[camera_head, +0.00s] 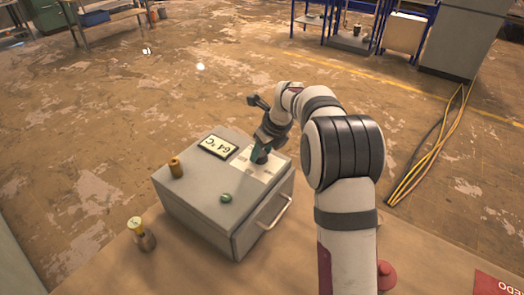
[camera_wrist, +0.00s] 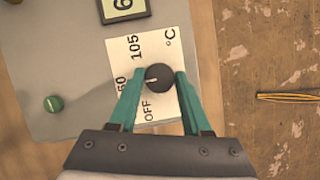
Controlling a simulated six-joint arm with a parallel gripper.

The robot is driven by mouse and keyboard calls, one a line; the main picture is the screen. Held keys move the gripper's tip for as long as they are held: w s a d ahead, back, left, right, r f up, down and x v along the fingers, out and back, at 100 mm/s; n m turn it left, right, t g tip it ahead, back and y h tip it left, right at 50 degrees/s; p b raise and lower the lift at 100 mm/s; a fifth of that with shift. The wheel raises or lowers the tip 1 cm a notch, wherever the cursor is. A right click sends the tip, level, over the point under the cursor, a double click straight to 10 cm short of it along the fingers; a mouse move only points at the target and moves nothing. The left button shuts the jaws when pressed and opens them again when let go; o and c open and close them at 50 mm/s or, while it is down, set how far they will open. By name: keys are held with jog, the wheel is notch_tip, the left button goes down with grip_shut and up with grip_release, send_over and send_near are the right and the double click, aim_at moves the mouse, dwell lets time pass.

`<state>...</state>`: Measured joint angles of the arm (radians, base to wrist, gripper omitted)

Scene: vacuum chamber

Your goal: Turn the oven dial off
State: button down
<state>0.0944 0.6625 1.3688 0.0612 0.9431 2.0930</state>
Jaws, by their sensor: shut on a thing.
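The grey oven (camera_head: 190,212) stands on a table, with a white label plate (camera_head: 243,162) on its top. In the wrist view, the dark round dial (camera_wrist: 160,77) sits on the label (camera_wrist: 165,50), marked OFF, 105, °C and a number partly hidden by my left finger. The dial's pale mark points left, roughly toward that number and not at OFF. My gripper (camera_head: 261,154) is shut on the dial, with its teal fingers on either side of it (camera_wrist: 159,80). In the head view my gripper mostly hides the dial.
A display (camera_head: 218,147) on the oven reads about 64 °C. A green knob (camera_head: 226,198) and a brass-coloured cylinder (camera_head: 176,167) are on its top. A handle (camera_head: 272,212) is on its side. A small bottle (camera_head: 142,235) stands at left, and a red object (camera_head: 387,275) at right.

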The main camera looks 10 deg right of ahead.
jog(key=shift+n, duration=0.3)
jog(key=n+y, duration=0.1)
jog(key=n, duration=0.1)
jog(key=n+g, duration=0.1)
jog(key=n, duration=0.2)
jog(key=shift+w+d+y, duration=0.1)
jog(key=shift+w+y, duration=0.05)
jog(key=shift+y, duration=0.25)
jog(key=n+g, duration=0.1)
jog(key=n, duration=0.2)
jog(key=n+g, duration=0.1)
jog(key=n, duration=0.2)
jog(key=shift+w+g+y, duration=0.1)
jog(key=shift+g+y, duration=0.2)
jog(key=shift+g, duration=0.1)
jog(key=shift+n, duration=0.3)
jog(key=shift+c, duration=1.8)
grip_release()
